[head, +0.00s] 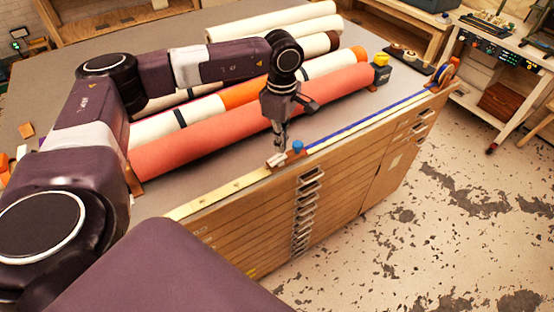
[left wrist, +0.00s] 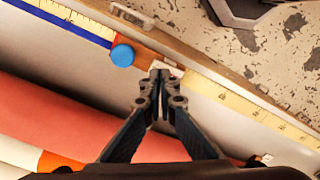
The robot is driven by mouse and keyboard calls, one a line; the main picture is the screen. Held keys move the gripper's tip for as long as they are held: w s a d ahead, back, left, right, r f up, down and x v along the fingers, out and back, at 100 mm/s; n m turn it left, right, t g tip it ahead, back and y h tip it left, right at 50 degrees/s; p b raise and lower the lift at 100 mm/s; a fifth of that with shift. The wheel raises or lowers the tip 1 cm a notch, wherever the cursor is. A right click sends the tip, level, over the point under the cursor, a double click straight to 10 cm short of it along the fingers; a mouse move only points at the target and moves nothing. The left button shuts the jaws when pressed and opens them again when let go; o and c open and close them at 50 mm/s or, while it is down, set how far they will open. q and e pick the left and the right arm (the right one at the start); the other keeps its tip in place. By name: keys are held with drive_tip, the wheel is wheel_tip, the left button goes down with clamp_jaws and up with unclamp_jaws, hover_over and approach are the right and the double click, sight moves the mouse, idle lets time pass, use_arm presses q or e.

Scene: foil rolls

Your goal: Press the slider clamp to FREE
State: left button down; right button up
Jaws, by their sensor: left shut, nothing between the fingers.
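The slider clamp (left wrist: 146,57) is a brown block with a round blue knob (left wrist: 122,55), sitting on the yellow ruler strip (left wrist: 228,98) along the cabinet's front top edge. In the head view the blue knob (head: 298,147) shows just right of my gripper. My left gripper (head: 280,150) points down over the clamp's left end. In the left wrist view its fingertips (left wrist: 159,76) are together and empty, at a small whitish part beside the brown block. I cannot tell whether they touch it. Any FREE marking is too small to read. My right gripper is not in view.
A red roll (head: 230,125) and several white and orange rolls lie on the grey top behind the ruler. A blue strip (head: 365,119) runs right along the ruler to an orange-and-blue end piece (head: 447,73). Drawer handles (head: 308,205) stick out below; floor in front is open.

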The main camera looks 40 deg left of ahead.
sight(280, 156)
use_arm(q)
drive_tip(key=shift+f+b, duration=0.45)
drive_tip(key=shift+f, duration=0.2)
drive_tip(key=shift+s+f+b, duration=0.1)
drive_tip(key=shift+f+b, duration=0.65)
drive_tip(key=shift+f, duration=0.15)
idle(0.5)
drive_tip(key=shift+r, duration=0.1)
drive_tip(key=shift+r+p, duration=0.7)
drive_tip(key=shift+r, duration=0.15)
drive_tip(key=shift+r+p, duration=1.35)
drive_tip(key=shift+r, duration=1.25)
